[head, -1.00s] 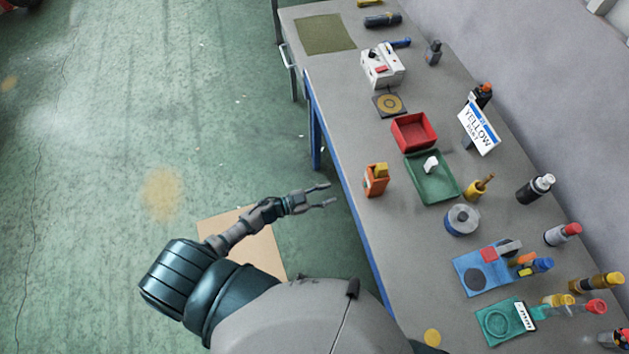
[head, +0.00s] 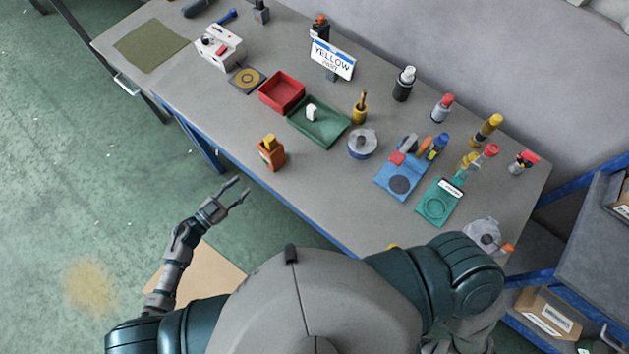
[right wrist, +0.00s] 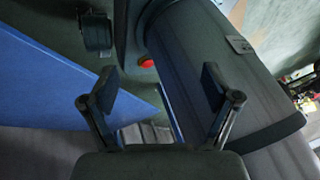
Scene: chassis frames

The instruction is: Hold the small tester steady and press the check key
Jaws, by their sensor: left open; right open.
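A small orange block-shaped device (head: 270,155) with a yellow top stands upright near the bench's front edge in the head view; it looks like the small tester. I cannot make out a check key on it. A white box (head: 220,47) with a red key and a dark knob stands farther back left. My left gripper (head: 242,186) is open and empty, off the bench's front edge, below and left of the orange device and apart from it. My right gripper (right wrist: 158,85) is open in the right wrist view, with nothing between its fingers. The tester is not recognisable there.
Blue (head: 401,181) and teal (head: 438,204) plates, bottles and a round tin (head: 362,144) lie to the right. Bare bench top surrounds the orange device's front and left.

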